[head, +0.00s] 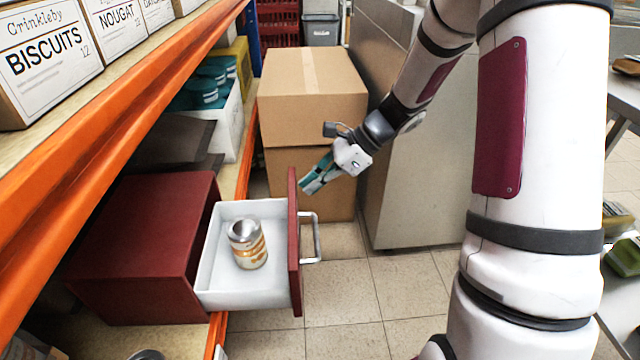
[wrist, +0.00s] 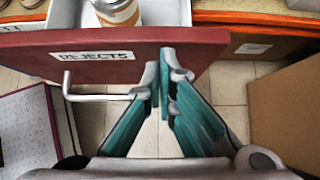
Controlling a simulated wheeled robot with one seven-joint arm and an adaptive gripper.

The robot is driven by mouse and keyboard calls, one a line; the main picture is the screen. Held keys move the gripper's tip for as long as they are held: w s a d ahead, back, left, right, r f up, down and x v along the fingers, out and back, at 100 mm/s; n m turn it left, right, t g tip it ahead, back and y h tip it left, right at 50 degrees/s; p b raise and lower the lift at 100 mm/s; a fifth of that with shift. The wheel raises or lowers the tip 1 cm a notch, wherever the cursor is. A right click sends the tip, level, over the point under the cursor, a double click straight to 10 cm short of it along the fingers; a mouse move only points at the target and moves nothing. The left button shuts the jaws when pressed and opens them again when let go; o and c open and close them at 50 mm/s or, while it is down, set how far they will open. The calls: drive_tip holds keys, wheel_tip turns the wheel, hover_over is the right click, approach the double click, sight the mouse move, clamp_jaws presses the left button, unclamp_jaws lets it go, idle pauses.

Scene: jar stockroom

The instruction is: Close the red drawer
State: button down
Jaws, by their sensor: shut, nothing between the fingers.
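The red drawer (head: 293,245) is pulled out of its dark red cabinet (head: 145,245) on the lower shelf. Its white inside holds an upright jar (head: 248,245) with an orange and white label and a silver top. A metal bar handle (head: 314,238) is on the front. In the wrist view the drawer front (wrist: 130,50) bears a "REJECTS" label (wrist: 97,56), and the handle (wrist: 95,95) is left of the fingers. My gripper (head: 308,188) is shut and empty, by the far end of the drawer front; its fingertips (wrist: 161,65) overlap the front's edge. Contact cannot be told.
Cardboard boxes (head: 312,95) stand on the floor behind my gripper. A grey cabinet (head: 425,150) stands to their right. The orange-edged shelf (head: 120,105) with labelled boxes is above the drawer cabinet. The tiled floor in front of the drawer is clear.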

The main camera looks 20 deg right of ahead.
drive_tip(key=w+a+p, duration=0.1)
drive_tip(key=w+a, duration=0.1)
drive_tip(key=a, duration=0.6)
drive_tip(key=w+a+p, duration=0.1)
drive_tip(key=w+a, duration=0.2)
drive_tip(key=a, duration=0.6)
drive_tip(key=shift+w, duration=0.2)
